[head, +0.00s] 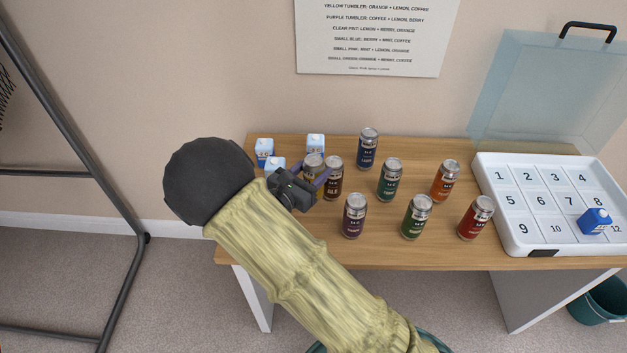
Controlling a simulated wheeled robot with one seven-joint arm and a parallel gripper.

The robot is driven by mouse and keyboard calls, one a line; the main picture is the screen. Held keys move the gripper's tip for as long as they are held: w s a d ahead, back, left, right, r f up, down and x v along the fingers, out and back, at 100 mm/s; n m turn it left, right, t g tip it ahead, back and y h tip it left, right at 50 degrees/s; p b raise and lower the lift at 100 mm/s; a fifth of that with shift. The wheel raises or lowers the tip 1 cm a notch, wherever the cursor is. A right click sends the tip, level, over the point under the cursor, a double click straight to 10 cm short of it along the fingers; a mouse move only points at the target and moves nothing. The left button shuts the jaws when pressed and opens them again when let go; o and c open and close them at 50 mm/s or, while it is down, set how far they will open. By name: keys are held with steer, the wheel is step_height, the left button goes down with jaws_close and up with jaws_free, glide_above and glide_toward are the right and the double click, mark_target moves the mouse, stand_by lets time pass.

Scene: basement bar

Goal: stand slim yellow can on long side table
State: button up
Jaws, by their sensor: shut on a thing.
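My gripper (314,180) is over the left part of the long side table (420,257), with its fingers shut around a can. This can, which I take for the slim yellow can (313,161), shows a silver lid and a strip of tan-yellow body. Its lower part is hidden behind my gripper, so I cannot tell whether its base touches the table. It looks upright. A dark brown can (333,184) stands close at its right, near one finger; whether they touch is unclear.
Blue (367,150), teal (390,181), orange (445,183), purple (354,218), green (415,218) and red (475,220) cans stand on the table. Small blue-white cartons (315,145) stand at back left. A numbered tray (510,235) with a blue carton (595,221) fills the right end.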

steer(key=shift+s+f, duration=0.1)
steer(key=shift+f, duration=1.75)
steer(key=shift+f+b, duration=0.2)
steer(key=shift+b, duration=0.1)
steer(key=o, duration=1.1)
steer(key=shift+o, duration=0.2)
steer(key=shift+r, duration=0.15)
steer(key=v, duration=1.2)
